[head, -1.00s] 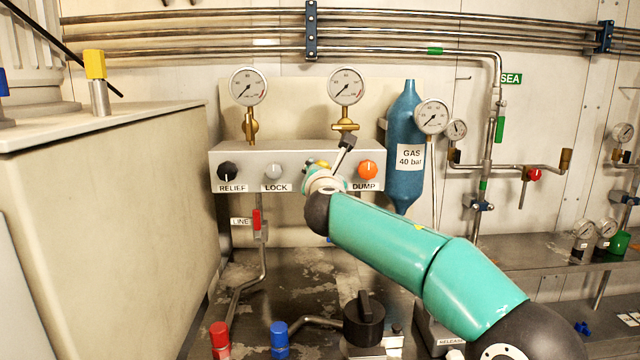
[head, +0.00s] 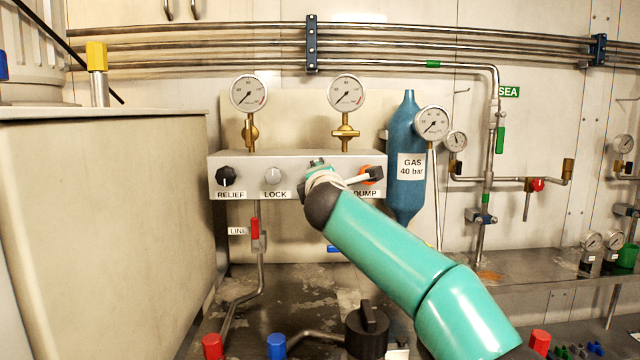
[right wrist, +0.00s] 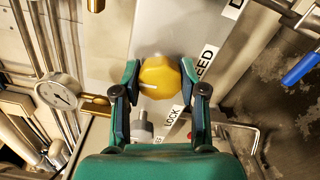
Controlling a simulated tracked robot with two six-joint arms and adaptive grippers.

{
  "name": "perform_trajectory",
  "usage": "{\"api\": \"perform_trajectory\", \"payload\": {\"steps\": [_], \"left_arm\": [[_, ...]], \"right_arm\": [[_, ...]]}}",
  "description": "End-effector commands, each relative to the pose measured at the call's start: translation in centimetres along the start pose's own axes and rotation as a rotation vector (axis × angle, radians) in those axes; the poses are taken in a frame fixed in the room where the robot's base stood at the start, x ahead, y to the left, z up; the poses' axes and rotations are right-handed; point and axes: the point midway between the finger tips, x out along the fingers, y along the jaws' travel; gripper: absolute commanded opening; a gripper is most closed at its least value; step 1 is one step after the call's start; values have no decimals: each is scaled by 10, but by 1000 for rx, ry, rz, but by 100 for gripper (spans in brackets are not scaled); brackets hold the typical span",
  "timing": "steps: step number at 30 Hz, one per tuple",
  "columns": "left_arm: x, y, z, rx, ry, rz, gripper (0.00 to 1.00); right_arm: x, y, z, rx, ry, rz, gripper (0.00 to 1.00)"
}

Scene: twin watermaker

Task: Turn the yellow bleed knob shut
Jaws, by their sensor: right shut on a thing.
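The yellow bleed knob (right wrist: 160,74) is on the grey control panel, in the middle of the right wrist view. My right gripper (right wrist: 160,66) is shut on it, one finger on each side, and a white mark shows on the knob's face. In the head view my right gripper (head: 318,164) is at the panel (head: 240,163), between the LOCK knob (head: 273,175) and the orange DUMP knob. My gripper and wrist hide the yellow knob there. My left gripper is out of view.
The black RELIEF knob (head: 226,176) is at the panel's left end. Two gauges (head: 347,93) stand above the panel. A blue gas bottle (head: 407,134) is close on the right. A black-handled valve (head: 367,325) stands below. My wrist's camera arm partly covers the DUMP knob.

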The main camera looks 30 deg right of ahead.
Motion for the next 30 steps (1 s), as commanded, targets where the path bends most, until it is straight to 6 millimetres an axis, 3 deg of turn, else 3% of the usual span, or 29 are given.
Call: {"api": "perform_trajectory", "payload": {"steps": [20, 21, 25, 30], "left_arm": [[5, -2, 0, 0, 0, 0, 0], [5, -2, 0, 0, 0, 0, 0], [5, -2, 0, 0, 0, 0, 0], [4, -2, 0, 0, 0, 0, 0]], "right_arm": [[1, -5, -3, 71, 1, -11, 7], [1, -5, -3, 71, 1, -11, 47], [1, -4, -2, 70, 1, -9, 67], [1, -3, -1, 70, 0, -6, 67]]}}
